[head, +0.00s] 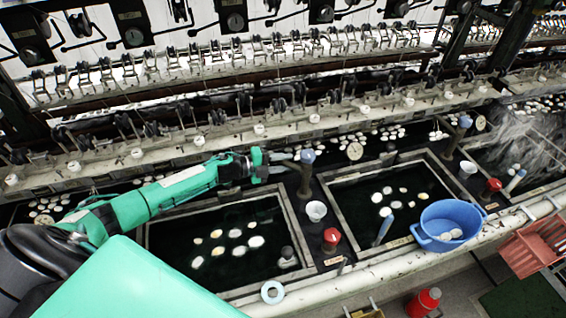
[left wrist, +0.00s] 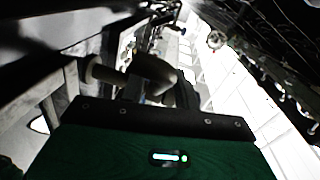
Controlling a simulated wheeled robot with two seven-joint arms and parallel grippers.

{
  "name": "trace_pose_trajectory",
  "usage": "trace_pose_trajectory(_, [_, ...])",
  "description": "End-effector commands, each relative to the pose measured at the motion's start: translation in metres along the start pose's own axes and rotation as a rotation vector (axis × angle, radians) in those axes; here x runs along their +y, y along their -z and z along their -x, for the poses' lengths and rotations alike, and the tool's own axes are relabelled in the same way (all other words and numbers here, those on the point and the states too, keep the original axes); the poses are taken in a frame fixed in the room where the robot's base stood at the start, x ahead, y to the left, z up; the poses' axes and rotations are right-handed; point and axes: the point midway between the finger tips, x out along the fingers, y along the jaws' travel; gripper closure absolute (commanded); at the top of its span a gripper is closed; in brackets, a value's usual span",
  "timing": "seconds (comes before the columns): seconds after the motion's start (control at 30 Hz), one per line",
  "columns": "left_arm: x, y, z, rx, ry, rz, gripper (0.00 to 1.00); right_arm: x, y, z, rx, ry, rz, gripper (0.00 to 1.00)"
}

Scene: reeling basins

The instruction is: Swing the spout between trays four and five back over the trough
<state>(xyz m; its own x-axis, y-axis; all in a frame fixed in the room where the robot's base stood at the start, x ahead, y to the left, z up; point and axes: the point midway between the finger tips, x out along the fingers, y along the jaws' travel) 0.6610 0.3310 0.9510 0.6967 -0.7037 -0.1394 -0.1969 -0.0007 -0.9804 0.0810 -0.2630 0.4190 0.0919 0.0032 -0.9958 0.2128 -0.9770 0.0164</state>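A spout with a blue knob (head: 307,157) stands on the dark strip between the two nearest water trays, the left tray (head: 292,222) and the right tray (head: 327,190). Its dark body (head: 305,183) runs down below the knob; I cannot tell which way its outlet points. My left gripper (head: 287,162) reaches in from the left, just left of the knob. Its fingers look apart, with nothing clearly held; contact with the spout is unclear. The left wrist view is dark and shows a pale rounded part (left wrist: 150,72) that I cannot identify. My right gripper is out of view.
A white cup (head: 316,211) and red knob (head: 331,238) stand on the same strip. Another blue-knobbed spout (head: 465,122) is farther right. A blue basin (head: 449,223) sits at the right tray's front corner. Reeling machinery (head: 230,85) runs behind. Pale cocoons float in both trays.

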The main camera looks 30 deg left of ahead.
Motion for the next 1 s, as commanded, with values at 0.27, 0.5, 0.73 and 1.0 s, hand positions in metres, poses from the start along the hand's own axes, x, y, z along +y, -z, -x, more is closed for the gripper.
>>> trace_pose_trajectory(0.27, [-0.001, 0.0, 0.0, 0.0, 0.001, -0.001, 0.62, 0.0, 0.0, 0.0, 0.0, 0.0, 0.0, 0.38])
trace_pose_trajectory(0.5, [0.002, -0.001, 0.018, -0.002, -0.001, -0.001, 0.62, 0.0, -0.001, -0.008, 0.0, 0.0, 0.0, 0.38])
trace_pose_trajectory(0.73, [0.005, -0.001, 0.063, 0.0, -0.003, -0.001, 0.62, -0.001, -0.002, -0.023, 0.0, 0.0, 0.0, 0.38])
trace_pose_trajectory(1.0, [0.004, 0.0, 0.108, 0.0, -0.003, 0.0, 0.62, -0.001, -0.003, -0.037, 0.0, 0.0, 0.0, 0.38])
